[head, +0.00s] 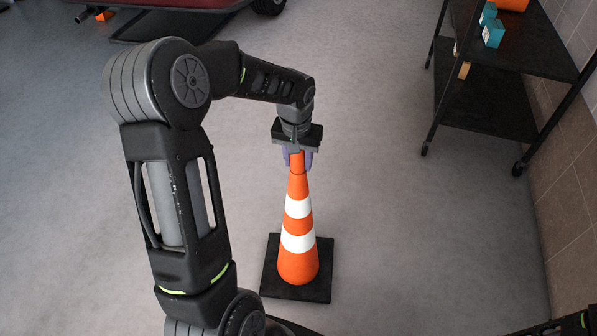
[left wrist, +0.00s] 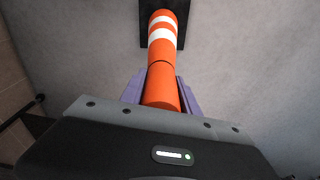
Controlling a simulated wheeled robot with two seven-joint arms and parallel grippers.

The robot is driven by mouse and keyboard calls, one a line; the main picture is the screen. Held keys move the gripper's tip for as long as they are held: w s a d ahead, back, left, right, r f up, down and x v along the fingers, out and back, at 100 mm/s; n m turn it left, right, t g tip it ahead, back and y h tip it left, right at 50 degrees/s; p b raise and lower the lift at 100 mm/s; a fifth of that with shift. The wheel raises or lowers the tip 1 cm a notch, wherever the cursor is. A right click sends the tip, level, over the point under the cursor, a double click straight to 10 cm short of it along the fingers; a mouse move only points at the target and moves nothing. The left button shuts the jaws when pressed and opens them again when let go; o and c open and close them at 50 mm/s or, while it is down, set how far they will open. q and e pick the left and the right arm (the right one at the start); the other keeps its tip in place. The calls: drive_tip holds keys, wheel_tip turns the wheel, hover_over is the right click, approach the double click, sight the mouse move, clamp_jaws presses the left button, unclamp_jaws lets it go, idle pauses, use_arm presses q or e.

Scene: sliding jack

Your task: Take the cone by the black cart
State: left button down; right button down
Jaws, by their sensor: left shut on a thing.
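The orange cone (head: 298,262) with two white bands and a black square base stands upright on the grey floor in the middle of the head view. My left gripper (head: 298,158) is at its top, with its purple fingers on either side of the cone's tip, shut on it. In the left wrist view the cone (left wrist: 163,52) runs away from the gripper (left wrist: 163,95), between the two purple fingers. The black cart (head: 488,100) stands at the upper right, apart from the cone. My right gripper is not in view.
Teal boxes (head: 493,32) and an orange thing (head: 511,4) are on the cart's top shelf. A tiled wall (head: 575,190) runs along the right. A red vehicle (head: 180,3) is at the top left. The floor between cone and cart is clear.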

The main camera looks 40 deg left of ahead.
use_arm(q)
wheel_tip(320, 180, up, 8)
drive_tip(key=shift+w+r+p, duration=0.1)
drive_tip(key=shift+r+p, duration=0.1)
drive_tip(key=shift+p, duration=0.25)
drive_tip(key=shift+d, duration=0.1)
idle(0.4)
